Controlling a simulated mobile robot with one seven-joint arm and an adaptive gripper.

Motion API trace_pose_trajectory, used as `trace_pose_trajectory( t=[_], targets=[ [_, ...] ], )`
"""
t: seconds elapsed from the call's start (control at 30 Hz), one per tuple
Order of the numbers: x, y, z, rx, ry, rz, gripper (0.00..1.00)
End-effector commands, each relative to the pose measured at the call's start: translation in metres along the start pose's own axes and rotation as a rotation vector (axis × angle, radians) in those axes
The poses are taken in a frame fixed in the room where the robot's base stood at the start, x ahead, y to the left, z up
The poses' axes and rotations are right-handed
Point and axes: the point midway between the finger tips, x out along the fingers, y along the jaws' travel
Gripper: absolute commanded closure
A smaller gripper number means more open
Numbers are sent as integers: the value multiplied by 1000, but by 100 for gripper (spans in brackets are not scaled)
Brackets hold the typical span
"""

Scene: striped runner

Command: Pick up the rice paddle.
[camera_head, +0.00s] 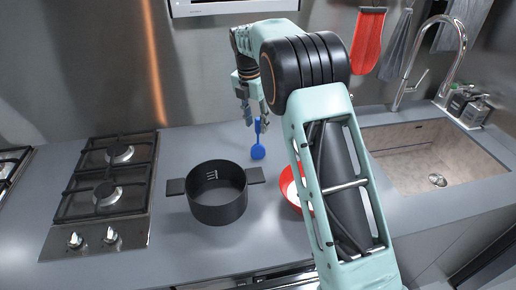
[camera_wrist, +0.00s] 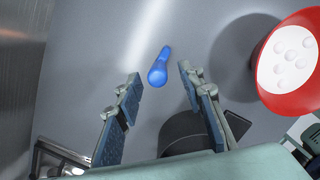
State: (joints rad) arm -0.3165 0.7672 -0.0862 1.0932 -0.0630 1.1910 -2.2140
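The blue rice paddle (camera_head: 258,151) is on the grey counter behind the black pot, below my gripper (camera_head: 256,115). In the wrist view, the paddle (camera_wrist: 158,73) shows end-on or foreshortened between and beyond the fingertips. My gripper (camera_wrist: 159,80) is open, with a finger on each side of the paddle in that view and a gap on both sides. It holds nothing. I cannot tell how far above the paddle the fingertips are.
A black two-handled pot (camera_head: 217,213) stands in front of the paddle. A red bowl (camera_head: 292,200) with white round things inside is partly hidden by my arm. A gas stove (camera_head: 103,195) is at left, a sink (camera_head: 420,160) at right. Counter left of the paddle is clear.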

Motion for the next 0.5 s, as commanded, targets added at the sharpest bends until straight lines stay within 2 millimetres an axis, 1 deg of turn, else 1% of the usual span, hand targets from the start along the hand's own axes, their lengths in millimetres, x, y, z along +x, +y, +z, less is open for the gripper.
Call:
trace_pose_trajectory(
  t=[0.1,0.2,0.3,0.5],
  targets=[
    [18,-1,4,1,2,-3,64],
    [31,0,3,-1,1,-2,64],
    [37,0,3,0,1,-1,64],
    [38,0,3,0,0,0,64]
  ],
)
